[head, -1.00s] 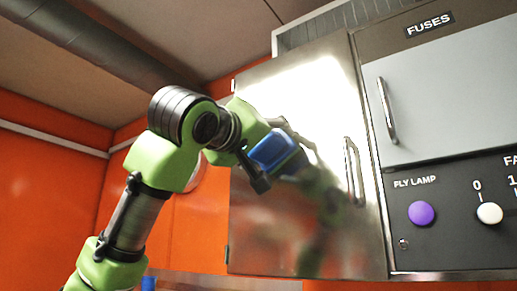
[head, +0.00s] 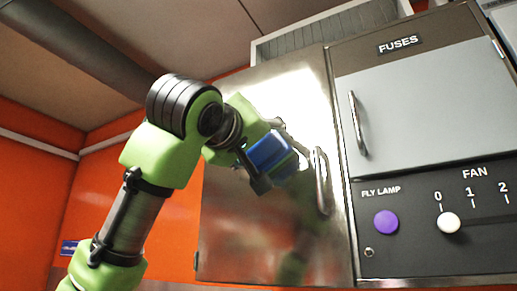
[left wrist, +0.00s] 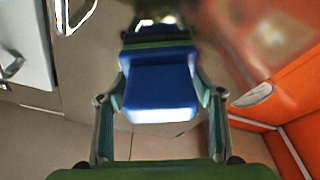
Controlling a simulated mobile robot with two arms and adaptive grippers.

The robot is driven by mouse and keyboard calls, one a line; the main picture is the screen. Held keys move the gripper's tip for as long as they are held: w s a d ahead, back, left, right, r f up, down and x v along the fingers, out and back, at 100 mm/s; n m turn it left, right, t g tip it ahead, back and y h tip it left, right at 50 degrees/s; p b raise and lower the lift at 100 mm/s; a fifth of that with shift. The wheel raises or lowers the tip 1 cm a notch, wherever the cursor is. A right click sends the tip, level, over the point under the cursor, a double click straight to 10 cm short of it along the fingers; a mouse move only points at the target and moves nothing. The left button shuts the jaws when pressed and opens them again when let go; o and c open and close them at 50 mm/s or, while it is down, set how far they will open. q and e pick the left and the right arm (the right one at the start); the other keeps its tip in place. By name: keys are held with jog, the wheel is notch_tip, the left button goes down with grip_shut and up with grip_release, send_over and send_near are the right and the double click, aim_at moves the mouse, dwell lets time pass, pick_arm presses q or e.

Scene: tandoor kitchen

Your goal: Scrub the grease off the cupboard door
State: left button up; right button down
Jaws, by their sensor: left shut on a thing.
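The cupboard door (head: 225,215) is a shiny metal panel with an upright bar handle (head: 321,182) near its right edge. My left gripper (head: 266,156) is shut on a blue block-shaped scrubber (head: 270,149), in front of the door's upper middle, left of the handle. In the left wrist view the blue scrubber (left wrist: 160,85) sits between the two fingers, with a green layer at its far side. I cannot tell whether the scrubber touches the door. My right gripper is not in view.
Right of the door is a grey fuse cabinet (head: 420,110) with its own handle (head: 358,124). Below it are a purple fly lamp knob (head: 386,222) and a white fan knob (head: 448,223). Orange walls (head: 40,200) stand to the left.

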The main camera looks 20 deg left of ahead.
pick_arm(q)
jog(key=shift+a+r+p, duration=1.15)
jog(key=shift+a+r, duration=0.2)
jog(key=shift+a, duration=4.35)
jog(key=shift+d+f+b, duration=0.15)
jog(key=shift+d+b, duration=0.65)
jog(key=shift+d, duration=5.1)
jog(key=w+a, duration=0.1)
jog(key=a, duration=1.1)
jog(key=shift+s+d, duration=0.1)
